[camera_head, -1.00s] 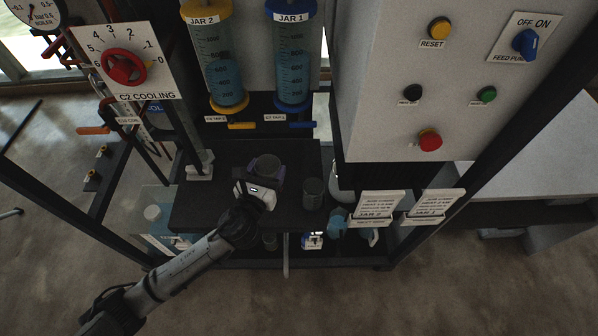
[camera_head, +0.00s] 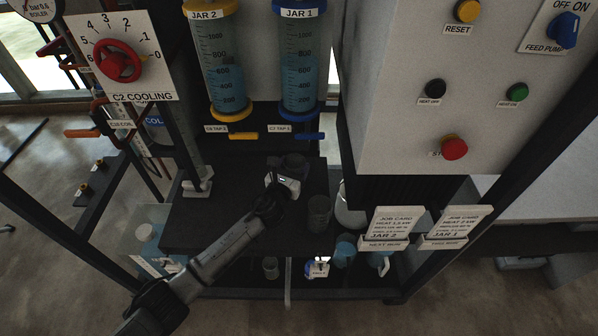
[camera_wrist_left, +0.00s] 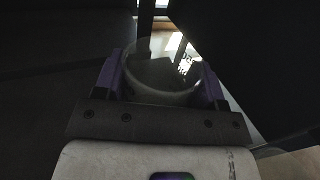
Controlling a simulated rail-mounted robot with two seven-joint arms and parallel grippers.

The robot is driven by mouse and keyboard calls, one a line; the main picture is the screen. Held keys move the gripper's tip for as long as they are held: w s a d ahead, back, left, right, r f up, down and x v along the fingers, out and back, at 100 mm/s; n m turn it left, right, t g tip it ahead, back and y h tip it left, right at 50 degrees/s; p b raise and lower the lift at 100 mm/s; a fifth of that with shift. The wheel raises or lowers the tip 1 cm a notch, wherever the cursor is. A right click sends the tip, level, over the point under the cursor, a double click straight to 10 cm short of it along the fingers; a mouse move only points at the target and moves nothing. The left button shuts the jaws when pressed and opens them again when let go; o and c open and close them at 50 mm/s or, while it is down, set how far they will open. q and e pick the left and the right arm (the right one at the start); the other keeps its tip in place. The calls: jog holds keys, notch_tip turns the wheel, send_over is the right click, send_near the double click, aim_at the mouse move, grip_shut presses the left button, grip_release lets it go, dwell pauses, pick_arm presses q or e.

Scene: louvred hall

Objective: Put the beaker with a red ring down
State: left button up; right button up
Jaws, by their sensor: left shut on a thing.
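My left gripper (camera_head: 284,184) is shut on a clear, dark-looking beaker (camera_head: 293,165) over the dark shelf (camera_head: 205,225), in front of the two jars. In the left wrist view the purple fingers (camera_wrist_left: 162,85) grip both sides of the round glass beaker (camera_wrist_left: 158,97). No red ring can be made out on it. I cannot tell whether its base touches the shelf. A second beaker (camera_head: 319,214) stands at the shelf's right front, just right of my left gripper. My right gripper is not in view.
JAR 2 (camera_head: 228,75) and JAR 1 (camera_head: 299,70) hang behind, with yellow and blue tap handles below. A round flask (camera_head: 349,214) and job cards (camera_head: 396,226) stand to the right. Blue-tinted vessels (camera_head: 345,252) sit lower down. The shelf's left part is bare.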

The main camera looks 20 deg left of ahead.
aim_at(298, 160)
pick_arm(q)
jog(key=w+b, duration=0.1)
jog(key=w, duration=0.3)
jog(key=shift+d, duration=0.1)
notch_tip(298, 160, down, 4)
jog(key=b, duration=0.3)
jog(key=shift+r, duration=0.2)
jog(key=shift+s, duration=0.1)
jog(key=shift+r, duration=0.1)
jog(key=o, duration=1)
jog(key=shift+f, duration=0.2)
